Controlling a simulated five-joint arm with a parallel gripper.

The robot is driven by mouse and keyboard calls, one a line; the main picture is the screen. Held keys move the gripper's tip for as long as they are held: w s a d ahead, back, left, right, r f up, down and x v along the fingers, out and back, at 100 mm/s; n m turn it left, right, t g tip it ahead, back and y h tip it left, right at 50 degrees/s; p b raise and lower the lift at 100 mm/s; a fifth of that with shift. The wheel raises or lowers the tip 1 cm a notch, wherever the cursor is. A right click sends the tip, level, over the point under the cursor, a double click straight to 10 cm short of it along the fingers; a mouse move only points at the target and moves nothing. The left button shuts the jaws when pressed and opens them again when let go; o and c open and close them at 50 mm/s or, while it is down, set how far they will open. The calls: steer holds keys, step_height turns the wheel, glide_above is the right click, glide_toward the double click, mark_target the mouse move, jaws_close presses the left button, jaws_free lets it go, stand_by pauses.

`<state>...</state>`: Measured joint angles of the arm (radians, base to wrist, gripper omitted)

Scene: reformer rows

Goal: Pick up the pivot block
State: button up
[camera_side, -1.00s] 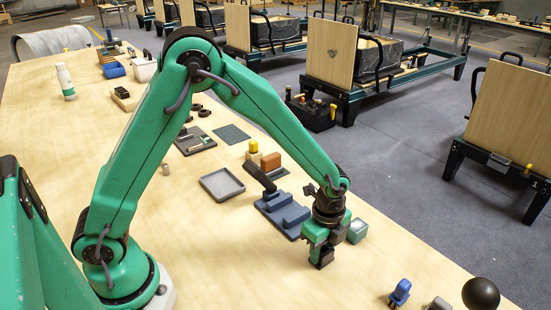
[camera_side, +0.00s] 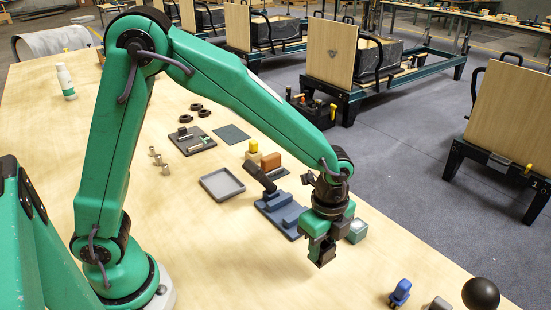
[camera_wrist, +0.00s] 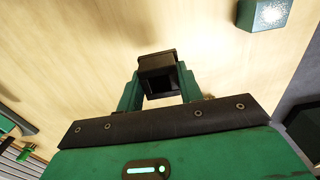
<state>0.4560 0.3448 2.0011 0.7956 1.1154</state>
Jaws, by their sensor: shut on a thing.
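My gripper (camera_side: 321,244) is low over the right part of the wooden bench in the side view. It is shut on a small dark block, which I take to be the pivot block (camera_side: 324,258). In the wrist view the block (camera_wrist: 157,62) sits between the two green fingers (camera_wrist: 160,90), its dark end showing past them. The block appears to be a little above the bench, with no support visible under it. The fingers partly hide its sides.
A blue-grey stepped fixture (camera_side: 275,209) lies just left of my gripper. A small green box with a pale top (camera_side: 357,231) is close on the right. An empty grey tray (camera_side: 222,184) lies farther left. A blue piece (camera_side: 400,291) and black ball (camera_side: 481,293) are front right.

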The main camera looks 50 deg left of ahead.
steer(key=s+d+r, duration=0.4)
steer(key=s, duration=0.1)
steer(key=shift+s+d+r, duration=0.15)
steer(key=shift+s+d, duration=0.05)
steer(key=shift+s, duration=0.1)
steer(key=shift+w, duration=0.1)
stand_by(0.3)
